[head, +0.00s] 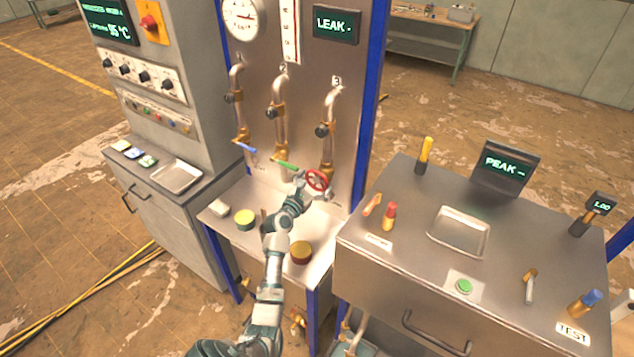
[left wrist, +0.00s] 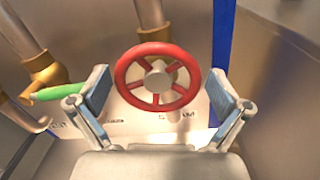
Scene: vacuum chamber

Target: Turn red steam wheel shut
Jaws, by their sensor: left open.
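The red steam wheel (head: 317,180) is a small spoked handwheel low on the upright panel, below the pipe marked 3. In the left wrist view the red wheel (left wrist: 158,77) faces me, with a grey hub. My left gripper (head: 304,187) is just in front of it in the head view. In the left wrist view the left gripper (left wrist: 165,100) is open, with one finger on each side of the wheel and a gap on both sides. A panel label under the wheel is partly hidden. My right gripper is not in view.
A green lever (head: 286,164) and a blue lever (head: 245,147) sit left of the wheel. The green lever (left wrist: 58,92) is close to the left finger. A yellow-green tin (head: 244,219) and a brown tin (head: 301,252) stand on the shelf. A grey console (head: 395,280) is at the right.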

